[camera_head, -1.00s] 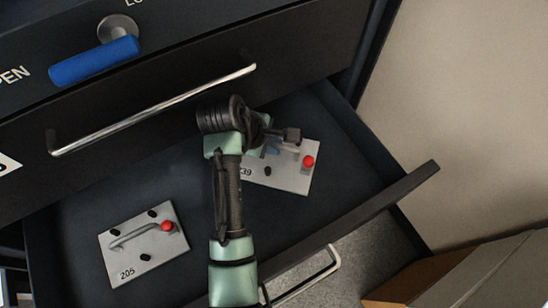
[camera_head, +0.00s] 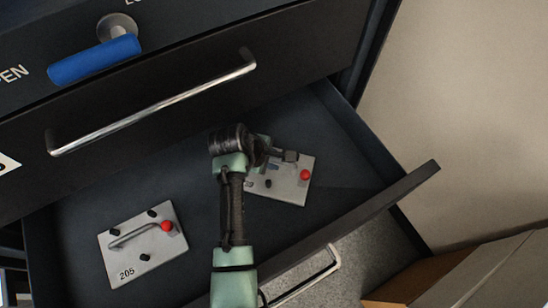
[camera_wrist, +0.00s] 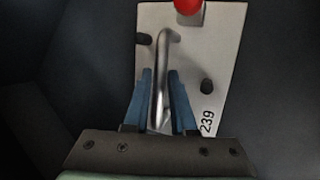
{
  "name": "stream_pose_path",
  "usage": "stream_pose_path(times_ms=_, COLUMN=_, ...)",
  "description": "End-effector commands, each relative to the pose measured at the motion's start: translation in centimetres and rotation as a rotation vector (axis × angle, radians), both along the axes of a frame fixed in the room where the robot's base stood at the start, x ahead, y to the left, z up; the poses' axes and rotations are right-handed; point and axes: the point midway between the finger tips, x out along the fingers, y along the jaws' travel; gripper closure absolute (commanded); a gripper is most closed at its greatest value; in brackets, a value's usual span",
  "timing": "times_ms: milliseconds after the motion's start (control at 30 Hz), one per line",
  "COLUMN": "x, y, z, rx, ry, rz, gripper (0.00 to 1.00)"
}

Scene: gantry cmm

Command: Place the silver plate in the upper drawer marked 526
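My gripper (camera_wrist: 162,98) has its blue fingers on both sides of the bar handle (camera_wrist: 163,60) of a silver plate (camera_wrist: 220,50) marked 239, and appears shut on it. The plate has a red knob and black knobs. In the head view, the plate (camera_head: 293,190) is inside the open dark drawer (camera_head: 345,185), right of its middle; my gripper (camera_head: 272,160) partly covers it. I cannot tell whether the plate touches the drawer floor. No 526 marking is readable.
Another silver plate (camera_head: 122,265), marked 205, lies at the left in the open drawer. A closed drawer (camera_head: 190,120) with a long silver handle (camera_head: 150,107) is directly above. A blue lever (camera_head: 95,60) is higher up. A cardboard box (camera_head: 450,285) stands at lower right.

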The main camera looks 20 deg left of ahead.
Motion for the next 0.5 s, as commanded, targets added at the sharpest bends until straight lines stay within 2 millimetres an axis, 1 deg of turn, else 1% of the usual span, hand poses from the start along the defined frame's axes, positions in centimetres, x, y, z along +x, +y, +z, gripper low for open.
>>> stream_pose_path(times_ms=33, x=-0.03, y=-0.01, z=-0.03, rx=0.0, ry=0.001, rz=0.0, gripper=0.65)
stream_pose_path(times_ms=100, x=-0.02, y=-0.01, z=-0.02, rx=0.0, ry=0.001, rz=0.0, gripper=0.53)
stream_pose_path(times_ms=367, x=-0.01, y=0.01, z=0.04, rx=0.0, ry=0.0, rz=0.001, gripper=0.53)
stream_pose_path(times_ms=500, x=-0.23, y=0.18, z=0.72, rx=0.0, ry=-0.002, rz=0.001, gripper=0.53)
